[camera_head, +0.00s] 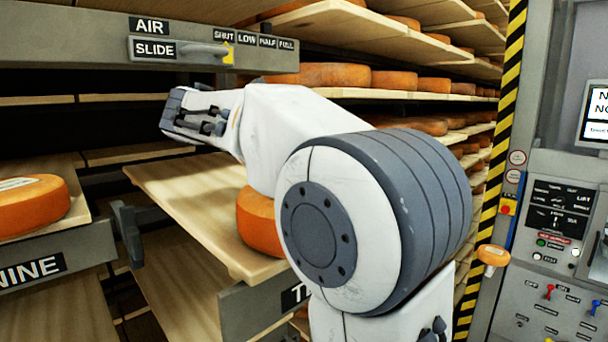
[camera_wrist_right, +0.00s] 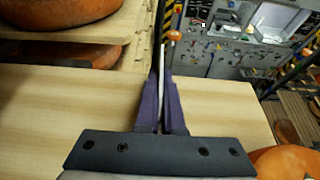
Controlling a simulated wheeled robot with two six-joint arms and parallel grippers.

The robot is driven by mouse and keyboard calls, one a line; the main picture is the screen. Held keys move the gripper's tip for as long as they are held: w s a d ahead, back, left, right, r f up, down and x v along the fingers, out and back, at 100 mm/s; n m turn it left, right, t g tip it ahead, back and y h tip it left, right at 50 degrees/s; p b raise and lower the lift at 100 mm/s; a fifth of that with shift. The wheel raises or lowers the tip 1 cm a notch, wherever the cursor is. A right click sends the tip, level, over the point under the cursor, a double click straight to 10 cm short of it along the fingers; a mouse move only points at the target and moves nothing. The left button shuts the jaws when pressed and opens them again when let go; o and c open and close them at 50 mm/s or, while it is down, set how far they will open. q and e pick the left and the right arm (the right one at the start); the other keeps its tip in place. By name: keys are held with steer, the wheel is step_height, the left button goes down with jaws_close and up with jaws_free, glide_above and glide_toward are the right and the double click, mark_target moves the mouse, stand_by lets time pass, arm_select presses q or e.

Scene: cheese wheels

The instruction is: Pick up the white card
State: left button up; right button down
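My right gripper (camera_wrist_right: 161,78) points away over a wooden shelf board (camera_wrist_right: 60,105) in the right wrist view. Its two dark purple fingers are close together. A thin white strip, which looks like the white card (camera_wrist_right: 163,74) seen edge-on, stands between them. In the head view the right gripper (camera_head: 205,122) is above the pulled-out board (camera_head: 175,185), partly hidden by my own white arm, and the card cannot be made out clearly there. My left gripper is not in view.
An orange cheese wheel (camera_head: 258,222) sits on that board, partly behind my arm. Another wheel (camera_head: 32,205) with a pale label lies on the left board. A grey SLIDE bar (camera_head: 210,40) hangs above. A control panel (camera_head: 560,240) stands right, past a striped post (camera_head: 495,160).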

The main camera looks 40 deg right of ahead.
steer(key=shift+r, duration=0.15)
step_height(320, 180, up, 4)
steer(key=shift+f+b, duration=0.2)
steer(key=shift+b, duration=0.25)
steer(key=s+d+r+b, duration=0.2)
steer(key=s+d+r, duration=0.5)
steer(key=d, duration=0.1)
steer(key=shift+s+d, duration=0.4)
